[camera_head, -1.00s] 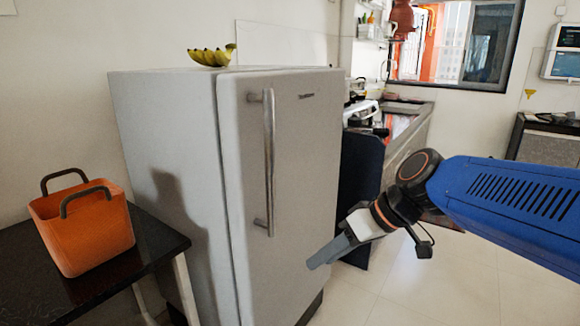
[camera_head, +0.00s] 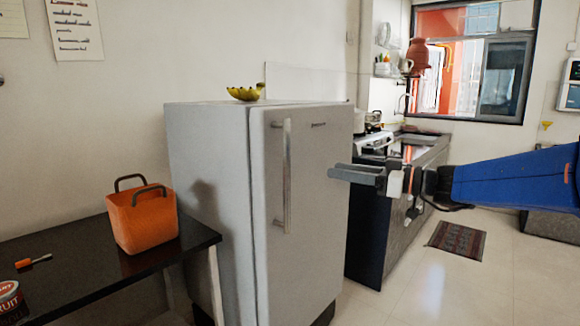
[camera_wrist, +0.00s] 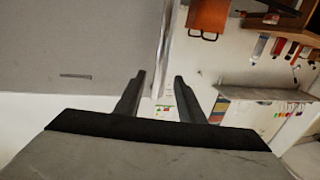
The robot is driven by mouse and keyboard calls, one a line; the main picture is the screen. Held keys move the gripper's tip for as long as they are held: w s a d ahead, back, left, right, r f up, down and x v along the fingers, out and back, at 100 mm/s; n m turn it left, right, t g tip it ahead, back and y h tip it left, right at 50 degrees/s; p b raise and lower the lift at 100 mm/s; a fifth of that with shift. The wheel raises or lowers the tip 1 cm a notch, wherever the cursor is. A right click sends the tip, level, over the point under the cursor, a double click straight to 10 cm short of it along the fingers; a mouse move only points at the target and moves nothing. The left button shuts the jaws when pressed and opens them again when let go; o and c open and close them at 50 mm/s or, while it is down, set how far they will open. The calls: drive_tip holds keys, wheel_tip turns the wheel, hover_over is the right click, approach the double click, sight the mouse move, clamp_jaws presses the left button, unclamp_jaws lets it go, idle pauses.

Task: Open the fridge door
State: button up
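The fridge (camera_head: 205,165) is grey, and its door (camera_head: 312,220) looks shut. A long vertical metal handle (camera_head: 287,175) runs along the door's left side. My gripper (camera_head: 334,171) is in front of the door, to the right of the handle in the head view, and seems clear of it. In the wrist view, my gripper (camera_wrist: 159,76) is open and empty. The handle (camera_wrist: 164,45) shows there beyond the fingertips, in line with the gap between them. Its far end is out of that frame.
A dark table (camera_head: 100,262) stands left of the fridge, with an orange basket (camera_head: 145,220) on it. Bananas (camera_head: 244,93) lie on the fridge top. A kitchen counter (camera_head: 375,215) stands to the right. Bare floor (camera_head: 420,290) lies at the front right.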

drive_tip(key=x, duration=1.6)
drive_tip(key=shift+a, duration=0.25)
clamp_jaws()
